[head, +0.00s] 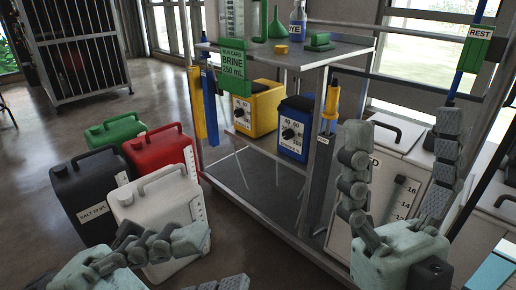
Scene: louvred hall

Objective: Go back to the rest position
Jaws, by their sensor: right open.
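My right gripper (400,150) is at the lower right, pointing up. Its two grey fingers are wide apart with nothing between them; a white cabinet shows behind the gap. My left gripper (222,258) is at the bottom left, partly cut by the lower edge. Its upper finger lies in front of the white canister (155,207), and its lower finger shows only at the frame edge. These fingers are apart, and I see nothing held. A green sign reading REST (480,32) hangs on a blue post at the upper right.
A metal cart (345,52) stands in the middle, with yellow (262,100) and blue (291,148) dial boxes on its shelf. Black (85,185), green (112,131) and red (165,150) canisters stand left of it. A barred cage (80,60) is at the back left. Open floor lies far left.

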